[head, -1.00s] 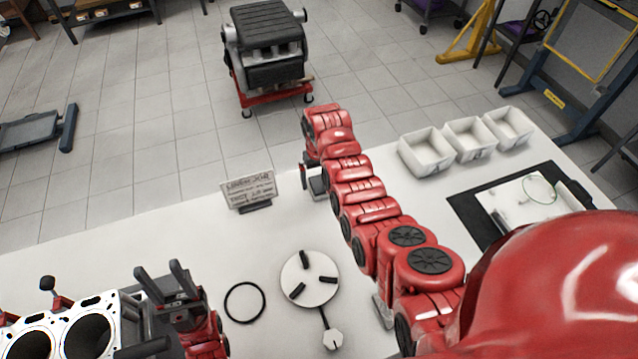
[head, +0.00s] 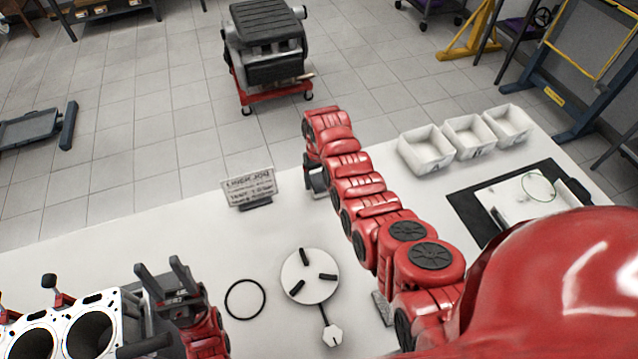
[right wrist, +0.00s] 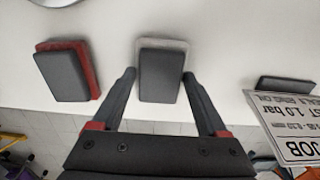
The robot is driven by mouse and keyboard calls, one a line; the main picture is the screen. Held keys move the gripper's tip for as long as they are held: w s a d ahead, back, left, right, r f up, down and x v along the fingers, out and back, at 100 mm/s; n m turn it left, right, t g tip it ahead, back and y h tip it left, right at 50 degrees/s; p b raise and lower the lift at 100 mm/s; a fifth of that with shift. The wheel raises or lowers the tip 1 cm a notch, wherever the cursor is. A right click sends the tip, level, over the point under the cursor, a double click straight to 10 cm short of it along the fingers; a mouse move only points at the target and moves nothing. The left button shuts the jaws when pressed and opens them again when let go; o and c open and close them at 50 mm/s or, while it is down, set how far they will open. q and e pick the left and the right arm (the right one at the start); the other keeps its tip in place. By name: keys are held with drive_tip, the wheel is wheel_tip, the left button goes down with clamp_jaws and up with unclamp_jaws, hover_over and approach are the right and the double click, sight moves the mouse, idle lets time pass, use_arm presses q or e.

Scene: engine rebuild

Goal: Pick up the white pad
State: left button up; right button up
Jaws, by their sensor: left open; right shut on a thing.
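The white pad (right wrist: 162,48), a small block with a dark grey face and a pale rim, sits between the two dark fingers of my right gripper (right wrist: 160,85) in the right wrist view. The gripper is shut on it. In the head view my right gripper (head: 316,184) is low over the far edge of the white table, partly hidden by its own arm; the pad cannot be made out clearly there. My left gripper (head: 163,274) is open and empty, fingers up, beside the engine block (head: 62,325) at lower left.
A similar red pad (right wrist: 92,68) lies beside the white one. A printed sign (head: 249,187) stands nearby. A black ring (head: 245,299) and a round white plate (head: 309,276) with dark bars lie nearer. Three white bins (head: 427,150) and a black mat (head: 470,212) are at right.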

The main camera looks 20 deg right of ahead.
sight(313, 186)
drive_tip(key=shift+r, duration=0.15)
drive_tip(key=shift+r+b, duration=0.55)
drive_tip(key=shift+b, duration=0.05)
drive_tip(key=shift+w+r+b, duration=0.1)
drive_tip(key=shift+r+b, duration=0.45)
drive_tip(key=shift+r, duration=0.05)
drive_tip(key=shift+s+a+r+b, duration=0.2)
drive_tip(key=shift+s+a, duration=0.2)
drive_tip(key=shift+a, duration=0.15)
drive_tip(key=shift+s+a+r+b, duration=0.2)
drive_tip(key=shift+s+a, duration=0.2)
drive_tip(key=shift+a, duration=0.15)
drive_tip(key=s+a+p, duration=0.1)
drive_tip(key=a+r+p, duration=0.1)
drive_tip(key=s+a+p, duration=0.1)
drive_tip(key=shift+s+a+r+p, duration=0.25)
drive_tip(key=shift+s+a+p, duration=0.05)
drive_tip(key=shift+a+p, duration=0.05)
drive_tip(key=s+a, duration=0.1)
drive_tip(key=a, duration=0.1)
drive_tip(key=s+a+p, duration=0.1)
drive_tip(key=a, duration=0.1)
drive_tip(key=s+a+p, duration=0.1)
drive_tip(key=s, duration=0.1)
drive_tip(key=shift+s+a, duration=0.1)
drive_tip(key=shift+a, duration=0.3)
drive_tip(key=shift+s+a+p, duration=0.35)
drive_tip(key=shift+s+a, duration=0.15)
drive_tip(key=shift+a, duration=0.25)
